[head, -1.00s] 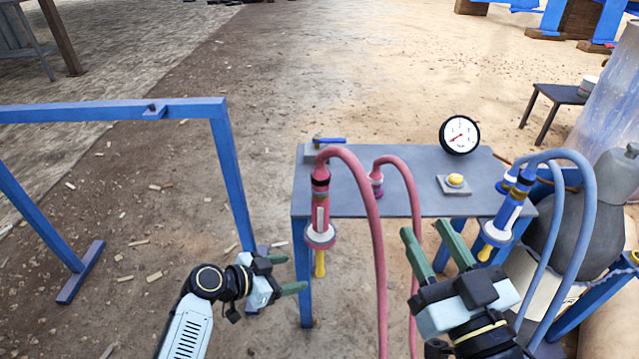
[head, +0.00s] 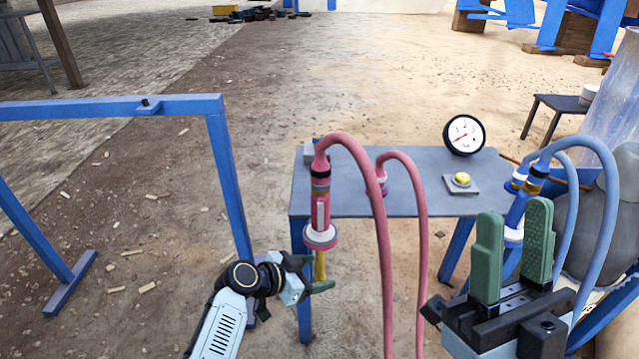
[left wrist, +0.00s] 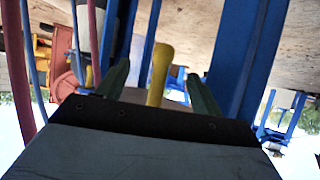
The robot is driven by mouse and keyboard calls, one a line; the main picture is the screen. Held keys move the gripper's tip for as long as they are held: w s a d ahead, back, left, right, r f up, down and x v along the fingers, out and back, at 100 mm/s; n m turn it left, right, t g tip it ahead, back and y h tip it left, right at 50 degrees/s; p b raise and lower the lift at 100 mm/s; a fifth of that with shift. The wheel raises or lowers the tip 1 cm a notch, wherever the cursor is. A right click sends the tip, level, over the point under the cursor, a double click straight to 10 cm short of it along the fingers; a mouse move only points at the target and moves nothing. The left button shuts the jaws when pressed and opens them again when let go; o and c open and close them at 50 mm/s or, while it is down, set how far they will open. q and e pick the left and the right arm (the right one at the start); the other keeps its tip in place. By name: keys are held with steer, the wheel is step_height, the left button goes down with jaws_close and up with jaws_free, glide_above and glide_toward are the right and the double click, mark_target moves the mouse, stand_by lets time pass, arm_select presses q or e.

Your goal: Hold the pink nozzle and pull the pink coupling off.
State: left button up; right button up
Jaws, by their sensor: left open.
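The pink nozzle (head: 320,212) hangs upright at the table's left front edge, with a white collar and a yellow lower end (head: 320,264). The pink coupling (head: 320,170) sits at its top, joined to a pink hose that arches to the right. My left gripper (head: 318,275) is open at the yellow end. In the left wrist view the yellow end (left wrist: 159,72) stands between its two green fingers, with gaps on both sides. My right gripper (head: 514,210) is open and empty, fingers up, in front of the blue nozzle (head: 515,222) and partly hiding it.
The grey table (head: 420,190) carries a gauge (head: 463,134) and a yellow button (head: 462,179). A second pink hose (head: 418,230) hangs right of the first. Blue hoses (head: 597,220) arch at the right. A blue frame (head: 225,170) stands left of my left arm.

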arm_select(q)
steer(key=shift+w+d+f, duration=0.2)
steer(key=shift+d, duration=0.15)
steer(key=c, duration=1.4)
steer(key=shift+c, duration=0.2)
